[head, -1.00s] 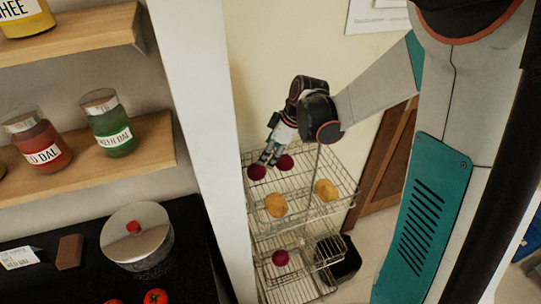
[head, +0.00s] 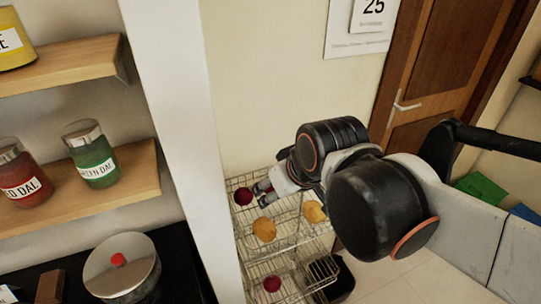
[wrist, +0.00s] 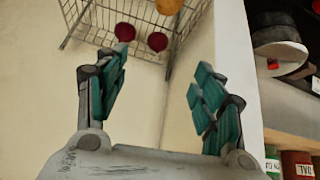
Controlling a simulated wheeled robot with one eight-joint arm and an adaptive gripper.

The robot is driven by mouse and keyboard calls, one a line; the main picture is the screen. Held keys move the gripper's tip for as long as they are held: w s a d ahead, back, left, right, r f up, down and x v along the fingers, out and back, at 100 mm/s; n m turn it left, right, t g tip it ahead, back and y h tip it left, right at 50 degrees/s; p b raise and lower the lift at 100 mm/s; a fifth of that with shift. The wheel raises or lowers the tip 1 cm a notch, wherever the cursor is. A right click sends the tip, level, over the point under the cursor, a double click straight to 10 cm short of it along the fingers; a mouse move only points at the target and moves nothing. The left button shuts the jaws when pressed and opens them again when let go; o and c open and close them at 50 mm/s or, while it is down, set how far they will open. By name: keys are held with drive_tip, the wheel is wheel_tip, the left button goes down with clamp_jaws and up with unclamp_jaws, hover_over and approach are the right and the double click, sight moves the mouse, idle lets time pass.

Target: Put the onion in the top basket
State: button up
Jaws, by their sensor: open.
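The wire rack's top basket (head: 290,238) holds a dark red onion (head: 243,196) at its back left. The wrist view shows two onions, a left one (wrist: 124,32) and a right one (wrist: 157,41), side by side near the basket's wire edge. Another onion (head: 272,284) sits in a lower basket. My gripper (head: 264,194) is beside the top basket's onion in the head view and hides part of the basket. In the wrist view, my gripper's fingers (wrist: 158,82) are spread with nothing between them, apart from both onions.
A white wall edge (head: 180,150) stands left of the rack, with a jar shelf (head: 80,190) beyond. A wooden door (head: 440,70) is behind at right.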

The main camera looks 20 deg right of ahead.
drive_tip(key=s+m, duration=0.1)
drive_tip(key=s, duration=0.1)
drive_tip(key=shift+s+t, duration=0.3)
drive_tip(key=shift+s, duration=0.05)
wheel_tip(320, 180, down, 5)
drive_tip(key=b, duration=0.4)
drive_tip(key=shift+r+b, duration=0.15)
drive_tip(key=shift+b, duration=0.15)
idle(0.4)
